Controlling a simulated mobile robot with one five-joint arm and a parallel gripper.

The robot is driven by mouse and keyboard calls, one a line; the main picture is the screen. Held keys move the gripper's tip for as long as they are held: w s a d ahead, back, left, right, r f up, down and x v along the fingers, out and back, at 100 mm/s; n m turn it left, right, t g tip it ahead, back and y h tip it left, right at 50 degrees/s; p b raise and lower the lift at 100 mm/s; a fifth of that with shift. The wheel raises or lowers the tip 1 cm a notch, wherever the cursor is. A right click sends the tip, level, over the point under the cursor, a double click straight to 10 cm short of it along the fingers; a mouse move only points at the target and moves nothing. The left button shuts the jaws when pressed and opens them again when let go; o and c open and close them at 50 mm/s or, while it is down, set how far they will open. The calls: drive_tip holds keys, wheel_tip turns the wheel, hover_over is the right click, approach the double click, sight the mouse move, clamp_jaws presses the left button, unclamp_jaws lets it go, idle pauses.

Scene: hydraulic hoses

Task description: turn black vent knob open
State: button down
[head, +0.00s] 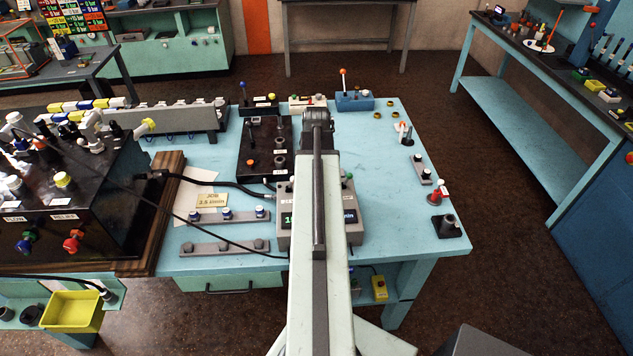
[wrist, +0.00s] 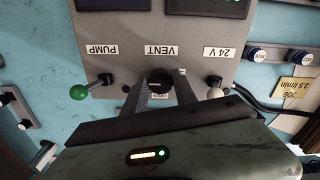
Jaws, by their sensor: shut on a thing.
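The black vent knob (wrist: 157,76) is on the grey control box (wrist: 120,28), under the upside-down VENT label in the wrist view. An OPEN label (wrist: 161,96) shows just below the knob. My gripper (wrist: 159,84) has its two fingers on either side of the knob and is shut on it. Which way the knob points is hard to tell. In the head view the box (head: 354,236) shows on both sides of my arm, which hides the knob and my gripper.
A green-tipped lever (wrist: 80,91) by the PUMP label and a white-tipped lever (wrist: 214,92) by the 24 V label flank my gripper closely. A black hose (head: 225,182) runs across the blue table (head: 380,190).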

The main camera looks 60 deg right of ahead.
drive_tip(key=shift+m, duration=0.3)
drive_tip(key=m, duration=0.3)
drive_tip(key=shift+w+m, duration=0.1)
drive_tip(key=shift+m, duration=0.3)
drive_tip(key=m, duration=0.4)
drive_tip(key=shift+m, duration=0.3)
drive_tip(key=m, duration=0.4)
drive_tip(key=shift+w, duration=0.15)
drive_tip(key=m, duration=0.4)
drive_tip(key=shift+m, duration=0.3)
